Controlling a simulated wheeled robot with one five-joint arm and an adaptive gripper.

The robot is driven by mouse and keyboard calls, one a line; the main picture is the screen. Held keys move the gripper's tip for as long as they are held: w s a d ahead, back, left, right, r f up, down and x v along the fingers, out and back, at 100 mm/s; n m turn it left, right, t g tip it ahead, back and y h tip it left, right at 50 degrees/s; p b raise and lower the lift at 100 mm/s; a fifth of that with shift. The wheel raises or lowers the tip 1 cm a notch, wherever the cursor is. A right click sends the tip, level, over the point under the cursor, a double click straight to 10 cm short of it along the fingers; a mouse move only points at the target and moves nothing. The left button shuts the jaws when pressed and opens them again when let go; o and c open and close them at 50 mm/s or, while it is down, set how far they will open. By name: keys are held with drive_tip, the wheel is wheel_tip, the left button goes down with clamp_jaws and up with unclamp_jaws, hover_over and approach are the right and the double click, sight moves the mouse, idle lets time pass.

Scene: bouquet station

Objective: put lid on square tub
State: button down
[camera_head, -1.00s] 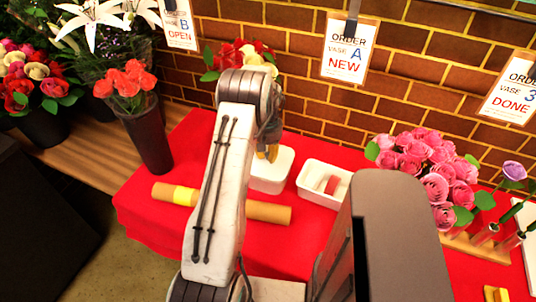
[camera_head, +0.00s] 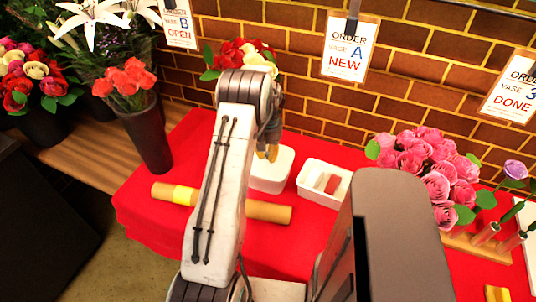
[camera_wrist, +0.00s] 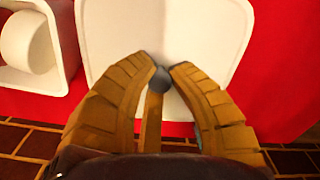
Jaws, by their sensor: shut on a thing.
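A white square tub (camera_head: 268,184) stands on the red cloth, with a flat white lid (camera_head: 283,161) over its top. In the wrist view the lid (camera_wrist: 200,30) is a broad white plate with rounded corners and a small grey knob (camera_wrist: 159,80). My gripper (camera_wrist: 160,68) has its yellow-brown fingers shut on the knob. In the head view my gripper (camera_head: 267,153) is right above the tub, partly hidden by my arm. I cannot tell whether the lid is fully seated or slightly above the rim.
An open white tub (camera_head: 308,188) with a roll inside stands close to the right. A brown paper roll (camera_head: 269,211) with a yellow band lies in front. A dark vase (camera_head: 150,140) of coral flowers stands left; pink roses (camera_head: 430,160) stand right. A brick wall (camera_head: 300,60) is behind.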

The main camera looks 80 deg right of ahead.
idle(0.4)
drive_tip(key=c, duration=0.6)
unclamp_jaws()
drive_tip(key=shift+o, duration=0.2)
drive_tip(key=shift+r, duration=0.2)
drive_tip(key=shift+r+p, duration=2.05)
drive_tip(key=shift+r, duration=1.25)
drive_tip(key=shift+c, duration=0.3)
clamp_jaws()
drive_tip(key=shift+f+b, duration=2.3)
drive_tip(key=shift+f, duration=0.85)
